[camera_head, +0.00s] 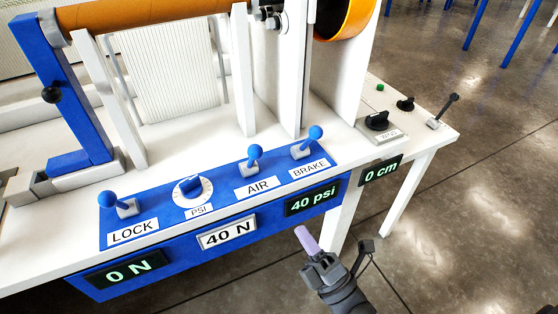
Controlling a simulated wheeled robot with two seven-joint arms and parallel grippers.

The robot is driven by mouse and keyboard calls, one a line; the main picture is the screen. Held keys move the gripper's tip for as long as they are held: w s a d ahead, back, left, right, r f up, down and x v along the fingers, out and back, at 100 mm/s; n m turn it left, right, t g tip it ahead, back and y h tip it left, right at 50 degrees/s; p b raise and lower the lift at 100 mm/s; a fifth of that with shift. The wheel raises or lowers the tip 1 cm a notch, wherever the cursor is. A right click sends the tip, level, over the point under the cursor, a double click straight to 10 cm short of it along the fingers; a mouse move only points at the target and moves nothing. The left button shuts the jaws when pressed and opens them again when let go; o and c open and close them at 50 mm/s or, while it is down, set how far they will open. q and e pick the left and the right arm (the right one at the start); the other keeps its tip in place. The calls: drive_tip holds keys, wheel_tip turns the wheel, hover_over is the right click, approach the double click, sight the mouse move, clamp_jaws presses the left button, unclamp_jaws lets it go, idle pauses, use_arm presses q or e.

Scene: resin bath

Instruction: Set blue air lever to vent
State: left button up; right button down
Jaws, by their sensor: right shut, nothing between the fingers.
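The blue air lever (254,155) has a round blue knob on a grey base. It stands on the blue panel (150,190) behind the white AIR label (257,187), between the PSI knob and the brake lever. Its stick looks close to upright; no vent marking can be read. My right gripper (303,238) is shut and empty. It is in front of the table's front edge, below and right of the air lever and apart from it. My left gripper is not in view.
The lock lever (108,200), PSI knob (190,187) and brake lever (314,134) share the panel. Displays read 0 N, 40 N, 40 psi (313,198) and 0 cm. White upright plates (270,70) and an orange-brown roller (150,14) stand behind.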

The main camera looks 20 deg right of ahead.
sight(252, 159)
drive_tip(key=b+x, duration=0.1)
drive_tip(key=x, duration=1.3)
drive_tip(key=shift+s+a+b, duration=0.15)
drive_tip(key=shift+b, duration=0.15)
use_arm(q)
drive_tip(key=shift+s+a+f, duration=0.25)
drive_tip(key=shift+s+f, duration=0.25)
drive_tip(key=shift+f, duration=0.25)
use_arm(e)
drive_tip(key=shift+r, duration=0.1)
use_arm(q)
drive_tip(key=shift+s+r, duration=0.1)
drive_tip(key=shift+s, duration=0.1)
